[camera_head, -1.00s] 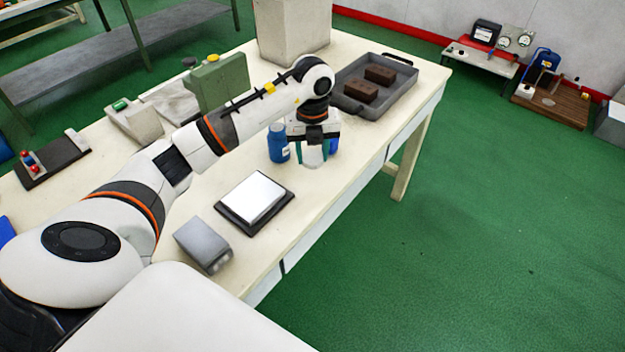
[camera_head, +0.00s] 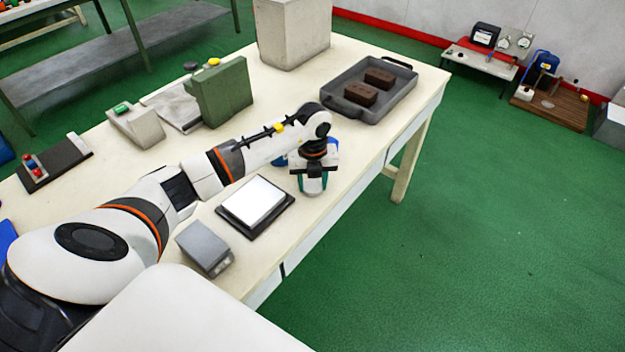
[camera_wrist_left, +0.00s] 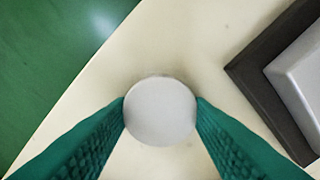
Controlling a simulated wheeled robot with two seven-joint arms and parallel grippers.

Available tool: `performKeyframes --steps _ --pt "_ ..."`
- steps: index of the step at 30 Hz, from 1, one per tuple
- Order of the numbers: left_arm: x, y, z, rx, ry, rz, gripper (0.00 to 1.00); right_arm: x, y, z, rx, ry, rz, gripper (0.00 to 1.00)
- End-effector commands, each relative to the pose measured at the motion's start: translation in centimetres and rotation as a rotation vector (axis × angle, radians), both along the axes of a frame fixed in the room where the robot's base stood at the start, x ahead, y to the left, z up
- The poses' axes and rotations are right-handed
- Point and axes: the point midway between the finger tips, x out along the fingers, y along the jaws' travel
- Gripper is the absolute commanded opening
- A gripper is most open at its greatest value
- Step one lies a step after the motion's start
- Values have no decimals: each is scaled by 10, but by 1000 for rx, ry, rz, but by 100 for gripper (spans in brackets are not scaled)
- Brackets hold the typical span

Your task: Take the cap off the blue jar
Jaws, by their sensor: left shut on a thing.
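My left gripper (camera_head: 313,188) is low over the table, in front of the tray. Its green fingers are shut on a pale grey round piece (camera_wrist_left: 160,111), seen from above in the left wrist view. Whether this is a cap alone or a whole container I cannot tell. A blue jar (camera_head: 281,161) stands on the table just left of the gripper, mostly hidden behind my left arm. Another blue patch (camera_head: 333,143) shows behind the gripper, mostly covered by it. Whether either blue thing has a cap is hidden. My right gripper is not in view.
A dark-framed pad with a white top (camera_head: 255,200) lies left of the gripper. A grey box (camera_head: 204,247) is nearer. A grey tray (camera_head: 398,97) with two brown blocks (camera_head: 380,77) stands behind. The table's front edge (camera_head: 340,205) is close on the right.

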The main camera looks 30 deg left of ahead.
Motion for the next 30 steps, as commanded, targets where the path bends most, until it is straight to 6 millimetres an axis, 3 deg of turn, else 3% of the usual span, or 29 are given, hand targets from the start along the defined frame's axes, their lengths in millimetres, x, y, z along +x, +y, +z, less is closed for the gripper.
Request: performKeyframes --steps 1,4,12,17,30 --pt "0 0 -1 0 0 0 50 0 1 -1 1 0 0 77" --pt "0 0 0 0 0 0 66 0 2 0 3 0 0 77" --pt "0 0 0 0 0 0 67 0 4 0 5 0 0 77" --pt "1 0 11 0 -3 0 67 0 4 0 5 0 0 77" --pt "1 0 99 0 -5 0 67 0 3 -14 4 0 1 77"
